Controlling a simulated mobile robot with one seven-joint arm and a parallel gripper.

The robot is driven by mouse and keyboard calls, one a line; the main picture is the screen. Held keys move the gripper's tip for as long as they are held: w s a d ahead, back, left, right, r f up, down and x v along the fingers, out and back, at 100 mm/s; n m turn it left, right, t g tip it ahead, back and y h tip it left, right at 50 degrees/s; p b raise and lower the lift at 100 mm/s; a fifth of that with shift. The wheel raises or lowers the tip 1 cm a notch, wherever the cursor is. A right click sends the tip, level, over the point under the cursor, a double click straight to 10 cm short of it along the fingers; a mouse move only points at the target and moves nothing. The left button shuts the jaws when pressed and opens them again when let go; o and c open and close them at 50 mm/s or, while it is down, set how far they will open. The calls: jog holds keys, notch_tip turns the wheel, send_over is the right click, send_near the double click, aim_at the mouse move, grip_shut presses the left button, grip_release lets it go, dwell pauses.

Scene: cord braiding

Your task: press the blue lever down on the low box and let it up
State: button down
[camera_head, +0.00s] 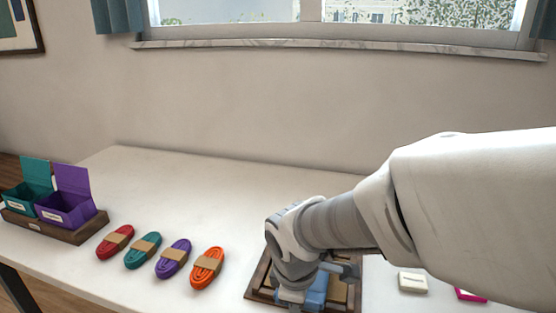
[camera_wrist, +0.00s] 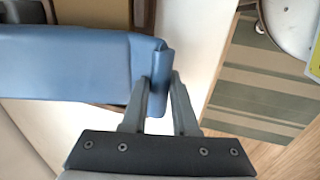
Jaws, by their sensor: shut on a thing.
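The blue lever (camera_head: 317,289) is on the low box (camera_head: 259,284), a brown wooden box near the front edge of the table. My arm hides much of both in the head view. In the wrist view the lever (camera_wrist: 70,65) is a broad blue bar coming in from the left, with a folded lip at its end. My gripper (camera_wrist: 160,85) has its two grey fingers on either side of that lip and is shut on it. How far down the lever sits cannot be told.
Red (camera_head: 115,242), teal (camera_head: 142,250), purple (camera_head: 173,258) and orange (camera_head: 207,268) cord bundles lie left of the box. Open teal (camera_head: 29,195) and purple (camera_head: 66,209) boxes stand further left. A white block (camera_head: 412,282) lies to the right. The table's back is clear.

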jog(key=shift+b+x, duration=0.6)
jog(key=shift+x, duration=0.25)
jog(key=shift+s, duration=0.25)
grip_release()
jog(key=w+d+p+v, duration=0.1)
jog(key=w+p+v, duration=0.2)
jog(key=p+v, duration=1.1)
jog(key=shift+r, duration=0.7)
jog(key=shift+w+a, duration=0.1)
